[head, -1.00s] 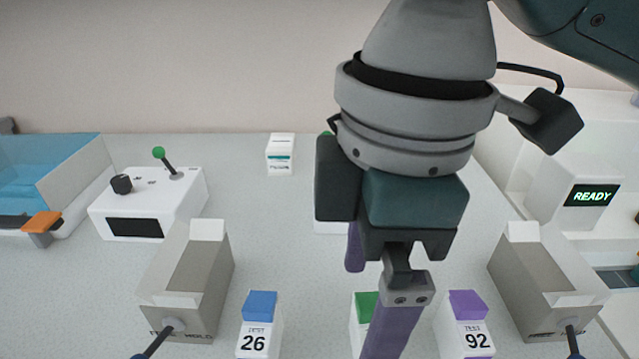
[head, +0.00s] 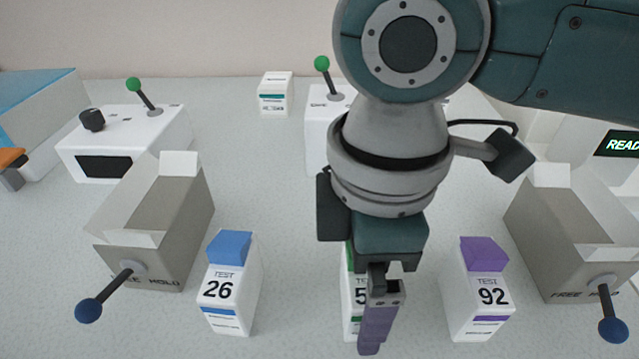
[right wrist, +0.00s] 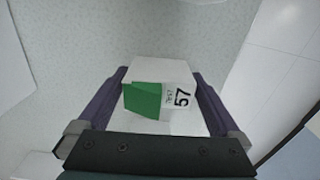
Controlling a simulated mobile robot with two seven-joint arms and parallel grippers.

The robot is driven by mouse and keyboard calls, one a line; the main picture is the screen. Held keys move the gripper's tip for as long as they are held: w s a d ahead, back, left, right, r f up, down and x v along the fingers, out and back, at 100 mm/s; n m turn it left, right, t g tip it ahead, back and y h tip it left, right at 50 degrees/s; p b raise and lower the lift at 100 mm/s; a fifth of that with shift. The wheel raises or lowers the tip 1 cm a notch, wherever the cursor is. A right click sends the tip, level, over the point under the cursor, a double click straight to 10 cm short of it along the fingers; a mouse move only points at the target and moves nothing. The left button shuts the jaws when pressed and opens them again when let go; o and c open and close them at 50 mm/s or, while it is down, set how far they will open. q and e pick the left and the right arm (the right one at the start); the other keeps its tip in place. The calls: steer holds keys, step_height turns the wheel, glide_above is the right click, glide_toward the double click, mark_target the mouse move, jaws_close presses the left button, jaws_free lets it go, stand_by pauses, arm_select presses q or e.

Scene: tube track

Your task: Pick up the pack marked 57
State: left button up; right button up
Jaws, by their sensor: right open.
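The pack marked 57 (right wrist: 180,98) is a white box with a green top flap, standing upright on the table. In the right wrist view it lies between the two purple fingers of my open right gripper (right wrist: 160,100), with no clear hold on it. In the head view the pack (head: 349,300) is mostly hidden behind my right gripper (head: 370,340); only part of its green top and the digit 5 show. My left gripper is not in view.
The blue-topped pack 26 (head: 222,300) stands to the left and the purple-topped pack 92 (head: 478,300) to the right. Grey boxes with levers (head: 180,245) (head: 575,250) flank them. White switch boxes (head: 125,145) and a small white pack (head: 275,92) stand farther back.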

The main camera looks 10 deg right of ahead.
steer(key=shift+c, duration=1.2)
steer(key=c, duration=0.9)
